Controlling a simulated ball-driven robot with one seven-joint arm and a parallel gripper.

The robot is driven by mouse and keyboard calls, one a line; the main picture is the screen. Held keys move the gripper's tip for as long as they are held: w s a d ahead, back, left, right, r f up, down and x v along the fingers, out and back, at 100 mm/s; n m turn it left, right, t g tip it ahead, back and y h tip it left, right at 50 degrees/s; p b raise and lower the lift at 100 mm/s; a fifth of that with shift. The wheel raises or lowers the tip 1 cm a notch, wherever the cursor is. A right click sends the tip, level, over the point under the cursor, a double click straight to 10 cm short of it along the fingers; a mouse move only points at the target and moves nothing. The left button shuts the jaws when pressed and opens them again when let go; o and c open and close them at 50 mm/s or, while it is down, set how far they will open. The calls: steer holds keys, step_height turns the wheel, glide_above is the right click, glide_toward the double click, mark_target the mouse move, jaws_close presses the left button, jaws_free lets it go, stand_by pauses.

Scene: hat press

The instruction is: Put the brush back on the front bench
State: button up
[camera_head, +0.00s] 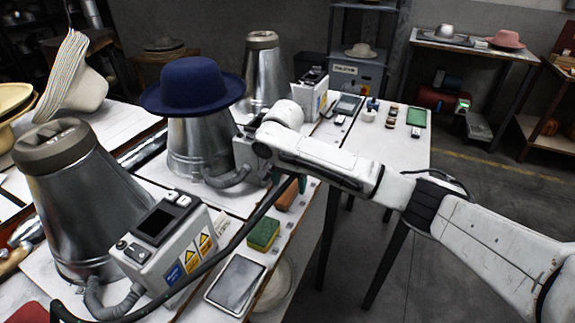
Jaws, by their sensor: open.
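My gripper (257,163) is at the end of my white arm, beside the middle metal hat form and above the right edge of the front bench (222,292). Its fingertips are mostly hidden by the wrist and cable; it seems open, with nothing visibly held. A brown object (287,196), possibly the brush, lies at the bench edge just below and right of my gripper. It is partly covered by the arm and cable, so I cannot tell whether it is touched. Wooden-handled items (12,262) lie at the far left of the bench.
A dark blue hat (192,86) sits on the middle form. A grey control box (168,240), a green-yellow sponge (263,233) and a tablet (236,284) crowd the bench's right side. A further table (398,150) holds small items. Grey floor at right is open.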

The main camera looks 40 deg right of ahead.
mark_target(287, 193)
step_height(287, 193, up, 9)
steer(key=a, duration=0.1)
steer(key=shift+s+f, duration=0.2)
steer(key=shift+a+f, duration=0.1)
steer(key=shift+a, duration=0.1)
stand_by(0.3)
